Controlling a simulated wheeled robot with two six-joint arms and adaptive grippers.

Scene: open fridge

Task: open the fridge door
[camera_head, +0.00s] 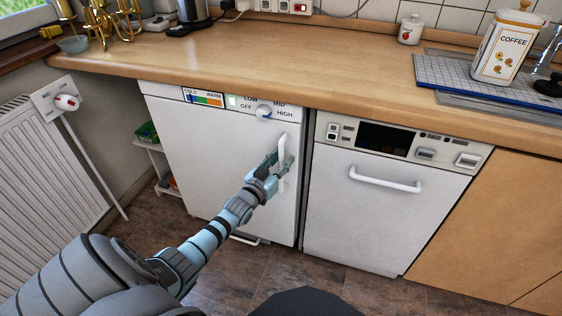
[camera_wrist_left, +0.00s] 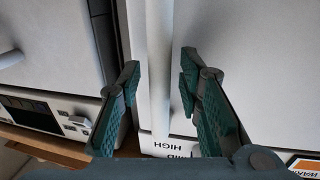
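The white fridge (camera_head: 210,160) stands under the counter, left of the dishwasher, and its door is shut. Its vertical white handle (camera_head: 282,150) is near the door's right edge. My left gripper (camera_head: 277,163) is at the handle. In the left wrist view the handle (camera_wrist_left: 158,70) runs between the two fingers of the left gripper (camera_wrist_left: 159,82), with a gap visible on each side, so it looks open. I cannot tell how deep the handle sits between the fingers. My right gripper is not in view.
A dishwasher (camera_head: 375,210) with a horizontal handle (camera_head: 385,180) stands just right of the fridge. A radiator (camera_head: 45,170) and a small shelf (camera_head: 155,150) are on the left. The brown floor (camera_head: 330,285) in front of the appliances looks clear.

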